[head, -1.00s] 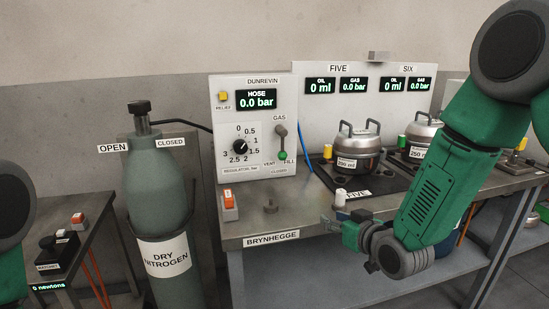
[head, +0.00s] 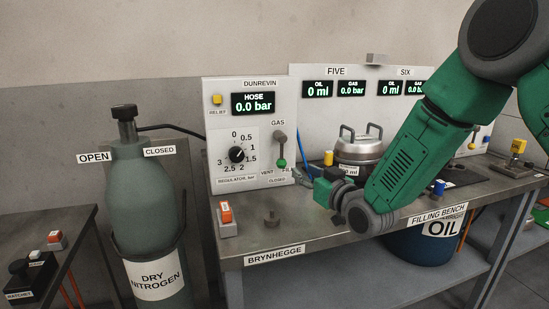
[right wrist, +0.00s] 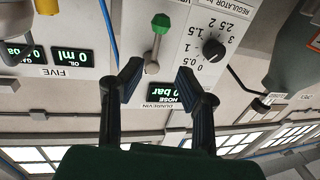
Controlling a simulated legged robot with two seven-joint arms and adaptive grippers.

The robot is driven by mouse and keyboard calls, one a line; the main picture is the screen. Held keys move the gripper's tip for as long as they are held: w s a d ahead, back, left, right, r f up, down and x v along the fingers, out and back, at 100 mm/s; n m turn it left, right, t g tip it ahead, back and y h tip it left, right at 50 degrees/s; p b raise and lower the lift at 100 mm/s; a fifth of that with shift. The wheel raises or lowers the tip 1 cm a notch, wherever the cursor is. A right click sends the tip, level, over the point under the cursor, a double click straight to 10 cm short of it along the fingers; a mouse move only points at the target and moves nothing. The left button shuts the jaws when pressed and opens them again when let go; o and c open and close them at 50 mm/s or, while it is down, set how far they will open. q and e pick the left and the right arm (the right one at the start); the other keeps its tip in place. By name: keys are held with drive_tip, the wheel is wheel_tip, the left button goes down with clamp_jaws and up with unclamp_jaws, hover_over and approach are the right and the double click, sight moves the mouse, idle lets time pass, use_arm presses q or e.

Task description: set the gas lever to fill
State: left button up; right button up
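The gas lever (head: 281,150) is on the front of the white Dunrevin panel (head: 213,130). Its green knob hangs down from the pivot, over the label "CLOSED", with "VENT" at its left and "FILL" at its right. My right gripper (head: 302,179) is right of and below the knob, apart from it, and partly covers the "FILL" label. In the right wrist view, turned upside down, the lever (right wrist: 155,52) shows between and beyond the two spread fingers of my right gripper (right wrist: 160,82), which are open and empty. My left gripper is not in view.
The regulator dial (head: 237,155) is left of the lever. A silver pot (head: 360,150) stands right of the panel, near my right arm. A nitrogen cylinder (head: 143,195) stands at left.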

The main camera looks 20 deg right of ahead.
sight(282, 157)
drive_tip(key=b+x, duration=0.1)
drive_tip(key=x, duration=1.1)
drive_tip(key=shift+w, duration=0.2)
drive_tip(key=shift+d, duration=0.15)
clamp_jaws()
drive_tip(key=shift+f, duration=0.1)
